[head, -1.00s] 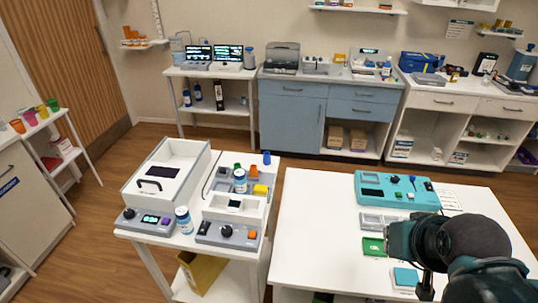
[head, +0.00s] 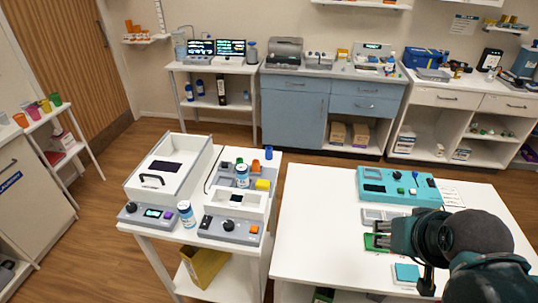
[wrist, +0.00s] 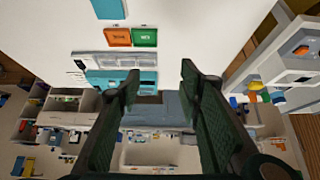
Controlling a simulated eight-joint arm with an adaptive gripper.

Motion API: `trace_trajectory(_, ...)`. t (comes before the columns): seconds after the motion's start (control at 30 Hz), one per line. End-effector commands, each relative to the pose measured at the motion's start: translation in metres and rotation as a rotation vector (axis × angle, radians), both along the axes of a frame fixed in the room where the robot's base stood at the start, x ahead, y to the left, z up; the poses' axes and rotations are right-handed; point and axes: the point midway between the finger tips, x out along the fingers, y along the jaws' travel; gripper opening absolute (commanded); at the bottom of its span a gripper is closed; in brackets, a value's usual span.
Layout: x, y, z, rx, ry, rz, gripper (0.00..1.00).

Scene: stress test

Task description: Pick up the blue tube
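A small upright blue tube (head: 269,152) stands at the back right corner of the small white table on the left, beside a rack area with coloured pieces. In the wrist view, small blue pieces show at the right edge, but I cannot tell which is the tube. My gripper (head: 378,233) is above the right white table, well to the right of the tube and apart from it. In the wrist view my gripper (wrist: 158,78) has its two dark green fingers spread with nothing between them.
The left table bears a white open box (head: 172,165), white bottles with blue labels (head: 186,213) and a grey device (head: 230,228). The right table bears a teal device (head: 398,186) and a teal tile (head: 407,273). The right table's left half (head: 315,220) is clear.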

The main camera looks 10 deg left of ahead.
Motion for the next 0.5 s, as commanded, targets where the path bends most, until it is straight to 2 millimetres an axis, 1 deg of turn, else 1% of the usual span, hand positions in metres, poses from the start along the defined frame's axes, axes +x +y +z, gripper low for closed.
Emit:
trace_trajectory(0.3, 0.002, 0.001, 0.002, 0.001, 0.001, 0.001, 0.36)
trace_trajectory(0.5, 0.013, 0.005, 0.011, 0.003, 0.007, 0.003, 0.36)
